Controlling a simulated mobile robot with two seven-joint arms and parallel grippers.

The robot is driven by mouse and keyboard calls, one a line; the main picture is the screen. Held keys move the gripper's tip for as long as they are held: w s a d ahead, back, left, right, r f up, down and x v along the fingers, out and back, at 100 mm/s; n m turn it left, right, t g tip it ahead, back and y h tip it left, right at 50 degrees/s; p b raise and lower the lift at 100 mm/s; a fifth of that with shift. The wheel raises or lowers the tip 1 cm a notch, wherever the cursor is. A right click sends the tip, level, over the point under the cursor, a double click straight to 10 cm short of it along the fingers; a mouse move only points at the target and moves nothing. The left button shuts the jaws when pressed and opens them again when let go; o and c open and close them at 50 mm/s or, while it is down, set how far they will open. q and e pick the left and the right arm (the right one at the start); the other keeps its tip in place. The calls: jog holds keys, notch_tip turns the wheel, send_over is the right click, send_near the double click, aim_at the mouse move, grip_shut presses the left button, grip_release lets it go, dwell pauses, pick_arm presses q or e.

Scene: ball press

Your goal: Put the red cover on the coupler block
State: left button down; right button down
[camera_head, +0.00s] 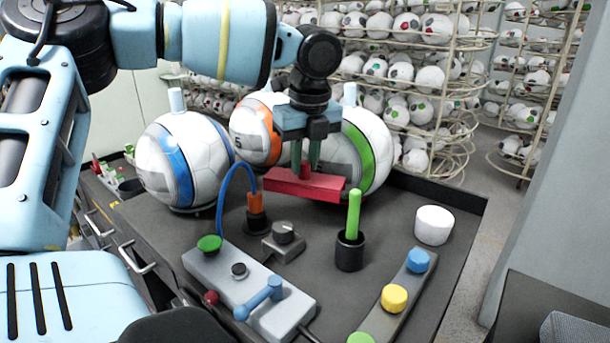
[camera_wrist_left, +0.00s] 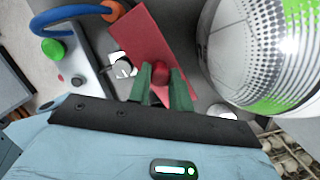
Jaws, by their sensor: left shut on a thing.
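The red cover (camera_head: 322,188) is a flat red bar with a small red knob on top. My left gripper (camera_head: 306,168) is shut on the knob and holds the cover above the dark worktop, in front of the balls. In the left wrist view the cover (camera_wrist_left: 137,35) stretches out past the gripper's green fingers (camera_wrist_left: 161,78). My right gripper is not in view.
Striped balls (camera_head: 180,158) stand behind. A blue hose (camera_head: 222,190) ends in an orange plug (camera_head: 253,202) left of the cover. A black cup (camera_head: 350,252) with a green stick, a white cup (camera_head: 434,225), a button strip (camera_head: 415,278) and a control box (camera_head: 225,268) occupy the front.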

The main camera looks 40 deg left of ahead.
pick_arm(q)
jog(key=shift+r, duration=0.2)
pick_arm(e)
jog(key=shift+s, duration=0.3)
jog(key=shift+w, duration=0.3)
